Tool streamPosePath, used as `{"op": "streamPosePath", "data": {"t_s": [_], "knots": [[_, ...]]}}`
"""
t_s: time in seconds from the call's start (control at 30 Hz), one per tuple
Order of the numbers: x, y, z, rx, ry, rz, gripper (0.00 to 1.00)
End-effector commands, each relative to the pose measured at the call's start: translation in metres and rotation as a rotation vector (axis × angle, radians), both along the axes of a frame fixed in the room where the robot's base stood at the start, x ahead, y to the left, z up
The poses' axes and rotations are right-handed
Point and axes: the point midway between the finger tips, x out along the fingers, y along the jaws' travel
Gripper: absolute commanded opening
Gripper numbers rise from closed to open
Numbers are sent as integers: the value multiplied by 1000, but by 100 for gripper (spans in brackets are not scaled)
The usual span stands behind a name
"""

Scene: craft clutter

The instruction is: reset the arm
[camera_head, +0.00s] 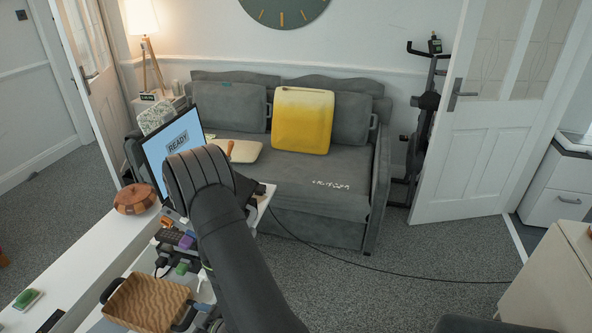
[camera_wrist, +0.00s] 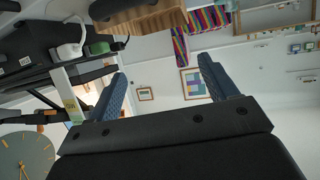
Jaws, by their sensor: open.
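My arm (camera_head: 235,250) rises from the bottom middle of the head view and bends at a dark rounded joint in front of the screen. My gripper's jaws cannot be made out there. In the wrist view my gripper (camera_wrist: 165,82) shows two blue-grey fingers standing wide apart. Nothing is held between them. Behind the gap are a pale wall and a small framed picture (camera_wrist: 145,94), and the room appears turned over.
A screen reading READY (camera_head: 177,147) stands just behind my arm. A wooden basket (camera_head: 148,302), a lidded orange-brown pot (camera_head: 135,198) and a green-topped item (camera_head: 26,298) are on the left. A grey sofa (camera_head: 300,185) with a yellow cushion (camera_head: 302,120) is beyond.

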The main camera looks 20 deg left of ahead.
Motion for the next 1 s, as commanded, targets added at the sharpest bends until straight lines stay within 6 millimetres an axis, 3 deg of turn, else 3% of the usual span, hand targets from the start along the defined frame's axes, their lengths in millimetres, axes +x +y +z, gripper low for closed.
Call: {"op": "streamPosePath", "data": {"t_s": [0.4, 1.0], "knots": [[76, -40, 3, -9, -28, -203, 78], [166, -118, 7, -31, -63, -484, 78]]}}
